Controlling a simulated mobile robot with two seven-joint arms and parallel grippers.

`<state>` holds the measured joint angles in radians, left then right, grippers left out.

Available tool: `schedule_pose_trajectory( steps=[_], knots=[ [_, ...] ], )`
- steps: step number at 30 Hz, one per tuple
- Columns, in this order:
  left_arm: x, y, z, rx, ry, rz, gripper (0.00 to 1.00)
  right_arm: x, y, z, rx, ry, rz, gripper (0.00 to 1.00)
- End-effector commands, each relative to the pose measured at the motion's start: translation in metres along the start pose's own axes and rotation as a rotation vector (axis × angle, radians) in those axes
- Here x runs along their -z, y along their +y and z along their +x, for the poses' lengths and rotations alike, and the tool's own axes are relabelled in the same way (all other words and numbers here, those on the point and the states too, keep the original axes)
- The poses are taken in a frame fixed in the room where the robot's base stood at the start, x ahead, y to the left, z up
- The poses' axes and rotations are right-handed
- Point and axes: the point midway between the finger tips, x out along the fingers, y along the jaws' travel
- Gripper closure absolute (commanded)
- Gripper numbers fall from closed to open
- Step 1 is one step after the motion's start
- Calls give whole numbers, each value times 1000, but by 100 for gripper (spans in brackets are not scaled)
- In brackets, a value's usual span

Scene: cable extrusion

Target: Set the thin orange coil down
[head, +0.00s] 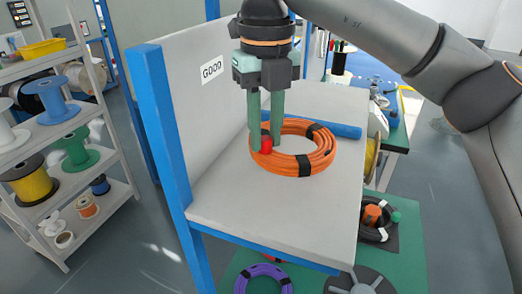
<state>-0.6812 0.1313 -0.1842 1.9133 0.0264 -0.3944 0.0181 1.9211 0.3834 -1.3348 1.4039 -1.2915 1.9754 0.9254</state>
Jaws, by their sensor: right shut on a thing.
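The thin orange coil (318,160) is a ring of cable with black tape bands. It is at the grey shelf (225,205) of the bay with the GOOD sign (212,69). I cannot tell whether it rests fully on the surface. My right gripper (267,150) points down at the coil's left side, its green fingers shut on the coil. A small red part shows between the fingertips. The fingers hide a bit of the coil's left rim. My left gripper is not in view.
A blue bar (335,128) lies behind the coil. Blue posts (160,130) edge the bay. A rack with spools (52,100) stands at left. The shelf's front is clear.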

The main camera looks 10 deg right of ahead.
Motion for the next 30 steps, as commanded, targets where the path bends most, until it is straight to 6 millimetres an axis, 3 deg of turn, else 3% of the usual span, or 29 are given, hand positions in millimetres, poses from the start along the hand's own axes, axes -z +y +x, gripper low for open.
schedule_pose_trajectory(
  steps=[9,20,21,28,30],
  knots=[
    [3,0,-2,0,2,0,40,-3,6,37,0,1,1,100],
    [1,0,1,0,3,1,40,-3,6,43,-1,-1,1,100],
    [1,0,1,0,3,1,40,-3,6,42,-1,0,1,72],
    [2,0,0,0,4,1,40,-3,6,42,-1,0,1,46],
    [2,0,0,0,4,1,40,-3,6,42,-1,0,1,44]
  ],
)
